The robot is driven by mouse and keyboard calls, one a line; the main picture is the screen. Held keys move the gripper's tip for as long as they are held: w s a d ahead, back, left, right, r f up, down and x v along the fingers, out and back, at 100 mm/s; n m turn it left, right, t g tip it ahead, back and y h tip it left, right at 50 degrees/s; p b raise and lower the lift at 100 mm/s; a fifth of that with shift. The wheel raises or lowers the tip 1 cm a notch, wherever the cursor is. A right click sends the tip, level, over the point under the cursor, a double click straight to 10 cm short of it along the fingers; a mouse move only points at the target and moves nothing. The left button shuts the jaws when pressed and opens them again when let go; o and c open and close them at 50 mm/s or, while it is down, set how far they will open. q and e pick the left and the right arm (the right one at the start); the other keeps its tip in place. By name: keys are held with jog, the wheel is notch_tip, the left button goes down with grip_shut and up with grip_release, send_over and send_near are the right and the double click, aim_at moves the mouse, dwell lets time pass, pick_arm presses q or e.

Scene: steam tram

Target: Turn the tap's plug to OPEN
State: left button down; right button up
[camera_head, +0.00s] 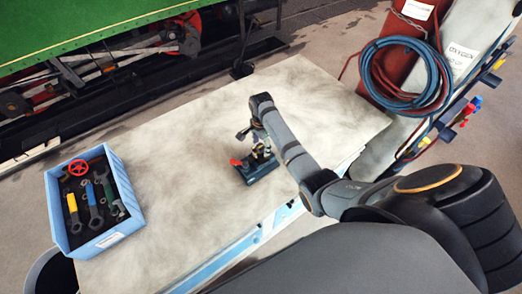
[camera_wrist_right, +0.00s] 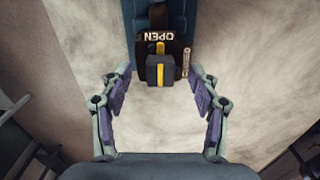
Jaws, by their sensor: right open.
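The tap stands on a dark blue-green base (camera_head: 262,174) on the worktable, with a small red part (camera_head: 236,162) at its left. In the right wrist view, the plug (camera_wrist_right: 161,72) is a dark square block with a yellow stripe. The stripe runs up the picture towards the OPEN label (camera_wrist_right: 160,37); a CLOSED label (camera_wrist_right: 186,62) is at its right. My right gripper (camera_head: 259,138) is over the tap, partly hiding it. In the wrist view its open fingers (camera_wrist_right: 160,82) are on either side of the plug, with gaps on both sides. My left gripper is not in view.
A blue crate (camera_head: 126,180) of tools stands at the worktable's left end. The pale worktable top (camera_head: 170,130) is clear between crate and tap. Blue and red hoses (camera_head: 392,80) and an oxygen cylinder (camera_head: 462,58) are at the upper right. The green tram (camera_head: 70,25) is behind.

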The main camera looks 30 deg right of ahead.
jog(key=shift+r, duration=2.5)
